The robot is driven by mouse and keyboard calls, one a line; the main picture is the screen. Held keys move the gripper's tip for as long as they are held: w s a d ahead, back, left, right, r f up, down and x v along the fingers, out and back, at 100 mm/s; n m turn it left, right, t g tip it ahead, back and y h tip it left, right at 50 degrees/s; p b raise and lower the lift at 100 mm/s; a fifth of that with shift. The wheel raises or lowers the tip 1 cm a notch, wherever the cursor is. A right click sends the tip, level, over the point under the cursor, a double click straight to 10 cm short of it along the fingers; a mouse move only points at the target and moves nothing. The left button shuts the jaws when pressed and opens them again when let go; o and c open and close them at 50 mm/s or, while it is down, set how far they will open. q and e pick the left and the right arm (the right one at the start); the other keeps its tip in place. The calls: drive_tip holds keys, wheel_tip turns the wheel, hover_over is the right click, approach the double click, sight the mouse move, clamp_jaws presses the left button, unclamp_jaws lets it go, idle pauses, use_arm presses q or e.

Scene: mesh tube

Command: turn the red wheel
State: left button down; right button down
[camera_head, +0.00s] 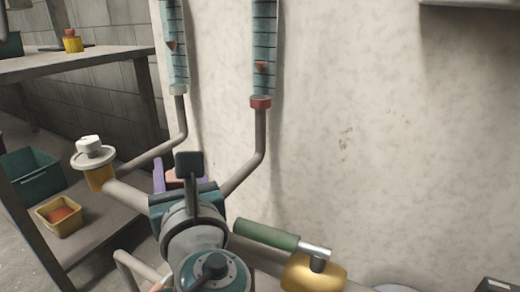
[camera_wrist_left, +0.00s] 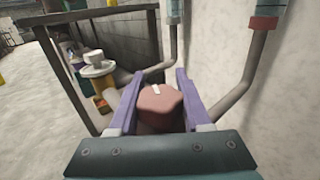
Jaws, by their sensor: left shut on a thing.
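The red wheel (camera_wrist_left: 160,101) is a knob with a white mark on its top, seen between my gripper's fingers in the left wrist view. My left gripper (camera_wrist_left: 156,94) has its two purple fingers shut on opposite sides of the wheel. In the head view the left gripper (camera_head: 176,180) is mostly hidden behind my own wrist, and only a little of the red wheel (camera_head: 172,175) shows beside a purple finger. The valve body below the wheel is hidden. My right gripper is not in view.
A white wheel (camera_head: 92,152) on a yellow valve stands to the left. A green lever (camera_head: 265,234) on a gold valve lies to the right. Two scaled tubes (camera_head: 264,50) rise along the pale wall. A table (camera_head: 75,65) and a shelf with bins are at left.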

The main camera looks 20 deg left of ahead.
sight(182, 186)
use_arm(q)
drive_tip(key=shift+c, duration=1.8)
unclamp_jaws()
drive_tip(key=p+v, duration=0.1)
drive_tip(key=v, duration=0.9)
drive_tip(key=shift+p, duration=0.4)
drive_tip(key=shift+r, duration=0.1)
